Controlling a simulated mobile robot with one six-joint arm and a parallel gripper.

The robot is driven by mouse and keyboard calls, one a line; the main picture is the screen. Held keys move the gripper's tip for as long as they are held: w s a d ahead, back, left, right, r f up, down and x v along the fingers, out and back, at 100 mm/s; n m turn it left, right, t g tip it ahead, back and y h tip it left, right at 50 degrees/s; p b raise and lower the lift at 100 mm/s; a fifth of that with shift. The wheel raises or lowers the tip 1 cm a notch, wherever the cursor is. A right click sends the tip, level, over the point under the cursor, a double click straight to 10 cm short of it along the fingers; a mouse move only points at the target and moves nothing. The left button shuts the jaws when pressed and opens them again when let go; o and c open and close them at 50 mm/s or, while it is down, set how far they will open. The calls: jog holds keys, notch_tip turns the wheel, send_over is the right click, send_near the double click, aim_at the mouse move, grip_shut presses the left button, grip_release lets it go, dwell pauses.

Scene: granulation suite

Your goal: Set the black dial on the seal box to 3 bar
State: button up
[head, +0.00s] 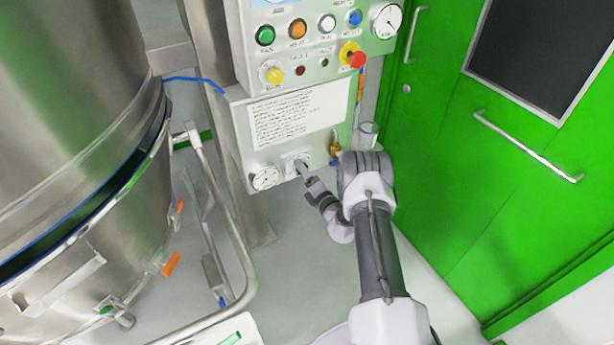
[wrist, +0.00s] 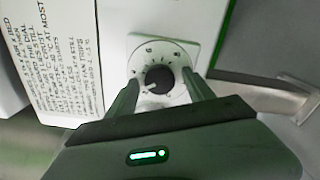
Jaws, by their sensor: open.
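The black dial (wrist: 158,80) shows in the wrist view, with a white pointer aimed to the lower left and a pale scale plate (wrist: 165,52) around it. The scale figures are too small to read surely. My gripper (wrist: 160,92) is open, with one finger on each side of the dial; I cannot tell whether they touch it. In the head view my gripper (head: 306,172) is at the lower front of the seal box (head: 240,150), where it hides most of the dial.
A round gauge (head: 264,178) sits left of the dial, below a printed notice (head: 297,115). A control panel with coloured buttons and a red stop button (head: 357,60) is above. A steel vessel (head: 80,130) with a rail stands left, green doors (head: 500,150) right.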

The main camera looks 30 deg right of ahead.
jog(key=s+p, duration=0.6)
jog(key=s, duration=1.1)
jog(key=shift+s+d, duration=0.2)
jog(key=shift+d, duration=0.1)
